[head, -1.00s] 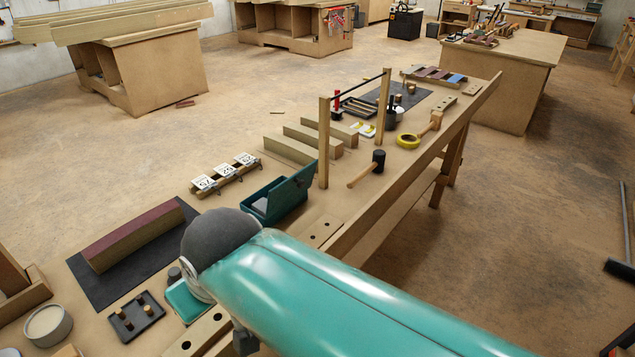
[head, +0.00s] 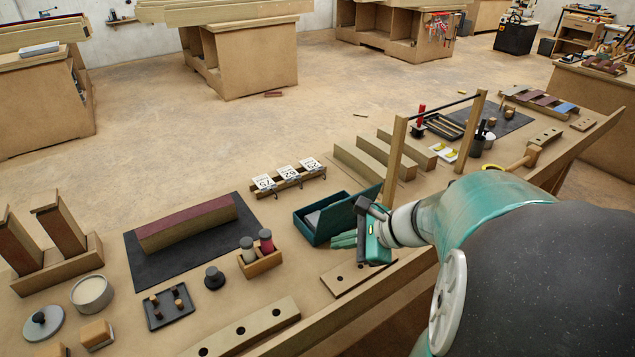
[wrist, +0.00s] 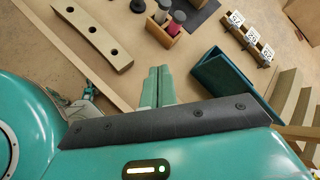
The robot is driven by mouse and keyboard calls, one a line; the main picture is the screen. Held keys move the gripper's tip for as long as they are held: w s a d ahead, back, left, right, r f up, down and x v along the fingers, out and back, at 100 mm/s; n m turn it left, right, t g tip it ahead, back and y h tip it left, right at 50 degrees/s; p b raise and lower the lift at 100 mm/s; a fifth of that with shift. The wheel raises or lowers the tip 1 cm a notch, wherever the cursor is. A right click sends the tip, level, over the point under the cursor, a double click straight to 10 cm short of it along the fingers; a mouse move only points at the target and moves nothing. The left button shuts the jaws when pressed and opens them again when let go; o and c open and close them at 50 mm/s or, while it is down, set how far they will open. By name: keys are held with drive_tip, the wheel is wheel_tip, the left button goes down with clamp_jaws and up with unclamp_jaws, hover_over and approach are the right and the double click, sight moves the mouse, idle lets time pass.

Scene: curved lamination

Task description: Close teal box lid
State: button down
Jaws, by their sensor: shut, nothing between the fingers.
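The teal box (head: 318,231) stands on the workbench in the middle of the head view, with its lid (head: 368,197) open and raised on its right side. A grey item (head: 314,218) shows inside. My gripper (head: 340,240) is shut and empty, its teal fingers pointing left along the box's near side, low and close to it. I cannot tell whether they touch it. In the wrist view my fingers (wrist: 158,86) are together, and the teal box (wrist: 222,78) is to their right, partly hidden by my gripper's dark bar.
A wooden holder with two bottles (head: 260,263) stands left of my fingers. A drilled wooden strip (head: 345,275) lies in front. A wooden post frame (head: 394,160) rises behind the lid. A labelled rack (head: 290,180) sits behind the box. A dark mat with a curved block (head: 150,270) lies left.

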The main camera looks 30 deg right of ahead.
drive_tip(key=s+d+f+m+t+h, duration=0.2)
drive_tip(key=d+m, duration=0.4)
drive_tip(key=d, duration=0.2)
drive_tip(key=s+d+f+m+t+h, duration=0.2)
drive_tip(key=d+m+h, duration=0.1)
drive_tip(key=d+m, duration=0.4)
drive_tip(key=w+f+n, duration=0.1)
drive_tip(key=w+f, duration=0.2)
drive_tip(key=w, duration=1)
drive_tip(key=shift+w+d+r, duration=0.1)
drive_tip(key=shift+w+r, duration=0.05)
